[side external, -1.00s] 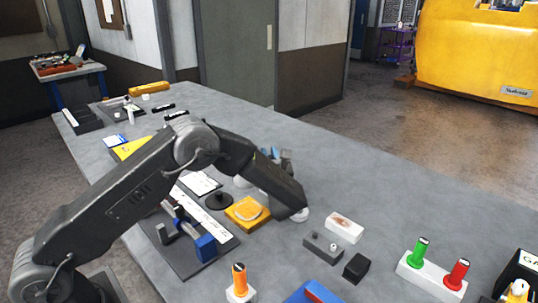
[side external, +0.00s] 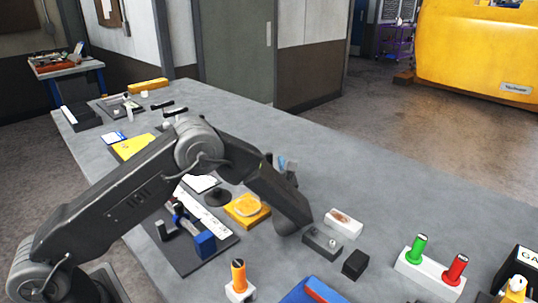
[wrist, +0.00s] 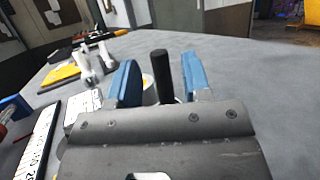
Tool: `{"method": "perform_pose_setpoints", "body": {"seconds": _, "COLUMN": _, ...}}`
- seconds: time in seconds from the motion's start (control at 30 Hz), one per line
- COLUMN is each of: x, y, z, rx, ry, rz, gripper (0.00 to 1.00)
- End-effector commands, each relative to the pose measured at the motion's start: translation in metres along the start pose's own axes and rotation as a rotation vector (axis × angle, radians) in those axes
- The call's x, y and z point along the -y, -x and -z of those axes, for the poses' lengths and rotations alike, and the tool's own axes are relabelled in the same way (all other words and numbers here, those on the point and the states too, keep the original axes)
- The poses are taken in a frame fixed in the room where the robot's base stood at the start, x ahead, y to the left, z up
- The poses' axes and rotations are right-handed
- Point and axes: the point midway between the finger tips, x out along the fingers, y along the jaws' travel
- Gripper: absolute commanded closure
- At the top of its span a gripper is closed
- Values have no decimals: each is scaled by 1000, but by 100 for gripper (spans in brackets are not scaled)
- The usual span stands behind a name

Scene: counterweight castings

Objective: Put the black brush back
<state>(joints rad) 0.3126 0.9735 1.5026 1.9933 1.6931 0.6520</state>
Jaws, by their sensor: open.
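A black upright cylindrical handle (wrist: 161,76), which looks like the black brush, stands between the blue fingers of my gripper (wrist: 160,61) in the wrist view. There are gaps on both sides, so the gripper is open and not closed on it. The handle's lower end is hidden behind the gripper body. In the side view my gripper (side external: 283,164) shows only partly behind my forearm, and I cannot clearly make out the brush there.
A yellow block (side external: 247,211), a grey block (side external: 322,243), a white block (side external: 343,223) and a black cube (side external: 355,264) sit near my forearm. A white holder (side external: 428,273) carries green and red handles. The bench beyond my gripper, toward the right, is clear.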

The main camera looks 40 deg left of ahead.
Motion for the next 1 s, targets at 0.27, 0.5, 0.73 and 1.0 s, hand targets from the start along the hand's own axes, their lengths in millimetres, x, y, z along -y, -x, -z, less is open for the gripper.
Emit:
{"method": "perform_pose_setpoints", "body": {"seconds": 0.27, "x": -1, "y": -23, "z": -52, "rx": 4, "ry": 8, "rz": -7, "gripper": 56}}
{"method": "perform_pose_setpoints", "body": {"seconds": 0.5, "x": -1, "y": -28, "z": -64, "rx": 4, "ry": 5, "rz": -6, "gripper": 56}}
{"method": "perform_pose_setpoints", "body": {"seconds": 0.73, "x": -33, "y": -38, "z": -78, "rx": -107, "ry": 85, "rz": -103, "gripper": 56}}
{"method": "perform_pose_setpoints", "body": {"seconds": 1.0, "x": -150, "y": -19, "z": -107, "rx": -525, "ry": 485, "rz": -504, "gripper": 56}}
